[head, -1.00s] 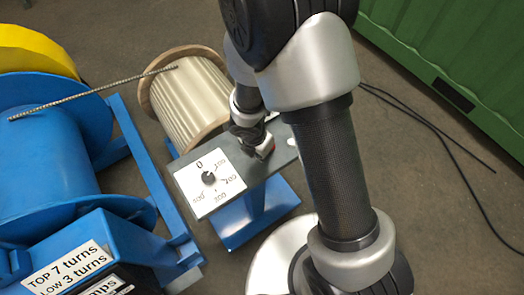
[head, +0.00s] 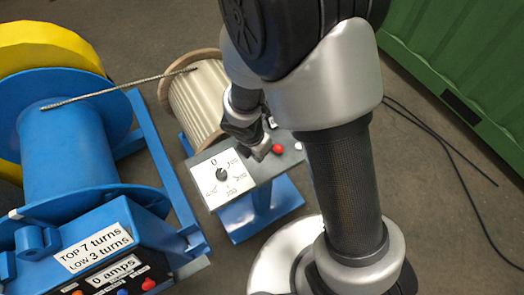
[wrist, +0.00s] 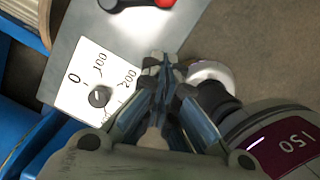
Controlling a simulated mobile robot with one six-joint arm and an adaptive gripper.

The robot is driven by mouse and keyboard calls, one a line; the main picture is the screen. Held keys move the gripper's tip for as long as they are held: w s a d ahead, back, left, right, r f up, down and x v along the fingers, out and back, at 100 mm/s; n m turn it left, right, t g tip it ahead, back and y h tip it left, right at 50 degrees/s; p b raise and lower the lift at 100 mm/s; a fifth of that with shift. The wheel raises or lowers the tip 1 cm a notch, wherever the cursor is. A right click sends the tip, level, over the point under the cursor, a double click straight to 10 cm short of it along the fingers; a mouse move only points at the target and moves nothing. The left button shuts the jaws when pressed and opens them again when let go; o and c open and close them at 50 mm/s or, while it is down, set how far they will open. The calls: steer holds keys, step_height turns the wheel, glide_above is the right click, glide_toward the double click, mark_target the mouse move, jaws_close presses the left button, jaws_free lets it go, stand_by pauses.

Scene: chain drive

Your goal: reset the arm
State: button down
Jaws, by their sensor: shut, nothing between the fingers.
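My gripper (head: 262,152) is over the grey control panel (head: 262,172) in the head view, between the dial and the red button. In the wrist view my gripper (wrist: 161,66) shows its two fingers together, with nothing between them. A white dial plate (head: 222,178) with a black knob (head: 222,174) lies on the panel to the gripper's left; it also shows in the wrist view (wrist: 78,112). The red button (head: 277,149) is just right of the gripper. Whether the fingertips touch the panel cannot be told.
A cream ribbed drum (head: 196,104) stands behind the panel. A blue winch drum (head: 68,150) in a blue frame is at left, with a thin rod or rope across it. Its display (head: 108,268) reads 0 amps. A green container (head: 462,70) and dark cables (head: 440,140) are at right.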

stand_by(0.6)
steer(key=w+d+r+m+t, duration=0.1)
steer(key=d+r+m, duration=0.5)
steer(key=r, duration=0.4)
steer(key=s+d+r+m+t+y+b, duration=0.1)
steer(key=s+d+r+m, duration=0.1)
steer(key=s+r+m, duration=0.5)
steer(key=s+d+r+m+b, duration=0.1)
steer(key=s+d+r+m, duration=0.2)
steer(key=s+r+m, duration=0.5)
steer(key=m, duration=0.6)
steer(key=shift+d+r+t+y, duration=0.2)
steer(key=shift+r+t+y, duration=0.1)
steer(key=shift+t+y, duration=0.1)
steer(key=shift+a, duration=0.15)
